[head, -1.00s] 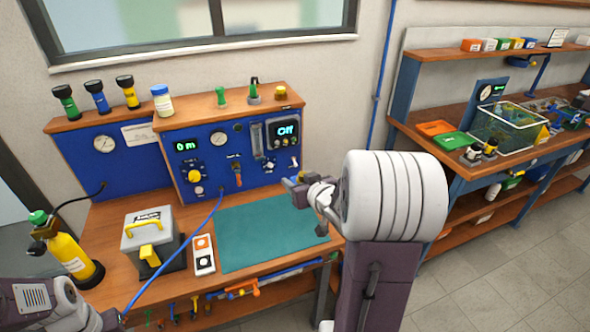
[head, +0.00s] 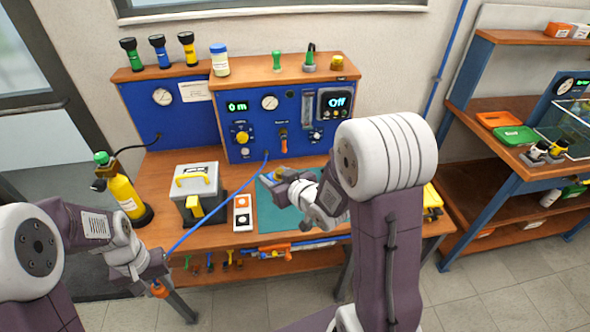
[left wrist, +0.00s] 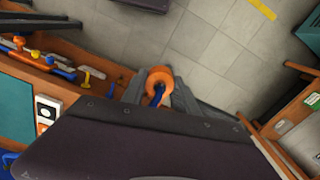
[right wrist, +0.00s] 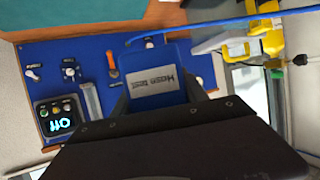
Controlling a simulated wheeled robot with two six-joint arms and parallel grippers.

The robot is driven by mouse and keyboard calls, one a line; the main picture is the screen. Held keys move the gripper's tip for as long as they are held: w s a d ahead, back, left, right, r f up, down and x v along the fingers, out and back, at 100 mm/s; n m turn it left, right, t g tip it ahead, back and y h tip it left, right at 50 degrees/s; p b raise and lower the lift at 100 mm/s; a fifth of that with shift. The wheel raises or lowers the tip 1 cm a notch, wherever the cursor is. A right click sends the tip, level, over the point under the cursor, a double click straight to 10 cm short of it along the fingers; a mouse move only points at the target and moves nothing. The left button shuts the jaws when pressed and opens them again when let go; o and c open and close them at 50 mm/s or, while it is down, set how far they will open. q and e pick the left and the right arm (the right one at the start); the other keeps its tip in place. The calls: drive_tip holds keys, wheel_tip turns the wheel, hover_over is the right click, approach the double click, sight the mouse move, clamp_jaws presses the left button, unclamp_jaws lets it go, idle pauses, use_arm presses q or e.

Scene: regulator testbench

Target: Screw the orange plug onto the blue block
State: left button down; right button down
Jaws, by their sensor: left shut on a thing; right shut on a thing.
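The orange plug (left wrist: 160,77) is a round orange collar at the end of a blue hose, shown in the left wrist view. My left gripper (left wrist: 157,92) is shut on it. In the head view, the plug (head: 159,290) hangs at my left gripper (head: 158,281), in front of the bench edge. The blue block (right wrist: 157,76), labelled "Hose test", shows in the right wrist view. My right gripper (right wrist: 160,92) is shut on it. In the head view, my right gripper (head: 283,177) is above the teal mat, clearly apart from the plug; the block is hard to make out there.
The blue hose (head: 217,208) runs from the panel (head: 238,153) to my left gripper. A grey case (head: 198,197) and a yellow cylinder (head: 125,195) stand on the bench left. My right forearm covers part of the teal mat (head: 275,221).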

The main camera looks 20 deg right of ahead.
drive_tip(key=w+a+f+n+y, duration=0.1)
drive_tip(key=a+f, duration=0.1)
drive_tip(key=a, duration=0.4)
drive_tip(key=w+a+f+n+g+y, duration=0.1)
drive_tip(key=w+a+n+y, duration=0.1)
drive_tip(key=a, duration=0.5)
drive_tip(key=shift+a+f+y, duration=0.25)
drive_tip(key=shift+f+y, duration=0.05)
drive_tip(key=shift+f, duration=0.05)
